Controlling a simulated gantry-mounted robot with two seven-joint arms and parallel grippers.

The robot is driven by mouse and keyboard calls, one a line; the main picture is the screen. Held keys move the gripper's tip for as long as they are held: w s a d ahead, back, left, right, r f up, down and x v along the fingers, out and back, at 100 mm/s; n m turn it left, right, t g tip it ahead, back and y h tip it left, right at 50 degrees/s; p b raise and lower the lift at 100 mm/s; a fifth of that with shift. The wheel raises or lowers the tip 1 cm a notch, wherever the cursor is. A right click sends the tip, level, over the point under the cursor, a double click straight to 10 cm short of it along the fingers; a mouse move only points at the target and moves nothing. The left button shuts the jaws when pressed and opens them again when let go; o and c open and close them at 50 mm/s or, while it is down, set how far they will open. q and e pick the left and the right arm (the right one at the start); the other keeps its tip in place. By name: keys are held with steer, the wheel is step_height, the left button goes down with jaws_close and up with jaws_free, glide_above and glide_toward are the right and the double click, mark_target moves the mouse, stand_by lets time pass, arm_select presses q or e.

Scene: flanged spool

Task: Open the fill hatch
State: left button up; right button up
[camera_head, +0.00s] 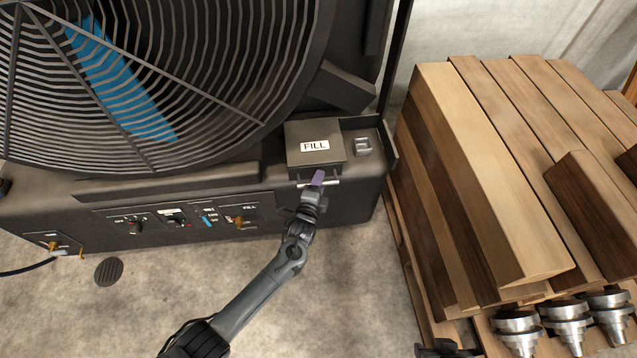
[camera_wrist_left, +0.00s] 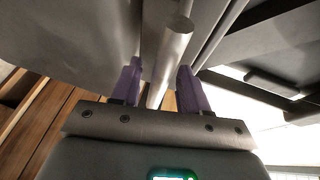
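The fill hatch (camera_head: 303,158) is a dark square lid with a white FILL label, on top of the machine's right end. It looks closed. A thin metal handle bar (camera_head: 331,182) runs along its front edge. My left gripper (camera_head: 318,178) is at this bar, with its purple fingers pointing up to the hatch. In the left wrist view, a round metal bar (camera_wrist_left: 170,60) lies between the two purple fingers, which stand apart with a gap showing beside the bar. Whether one finger touches it is unclear.
A small metal latch-like piece (camera_head: 363,146) sits right of the hatch. A large fan grille (camera_head: 230,75) rises behind and left. A control panel (camera_head: 180,218) is on the front face. Stacked wooden beams (camera_head: 490,170) stand close on the right. Concrete floor (camera_head: 330,300) is clear in front.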

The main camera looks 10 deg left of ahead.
arm_select(q)
steer(key=shift+s, duration=0.1)
steer(key=shift+s+r+p, duration=0.1)
steer(key=shift+s+p, duration=0.2)
steer(key=s+r+p, duration=0.1)
steer(key=s+p, duration=0.3)
steer(key=s, duration=0.6)
steer(key=shift+a+r+p, duration=0.2)
steer(key=shift+r+p, duration=0.15)
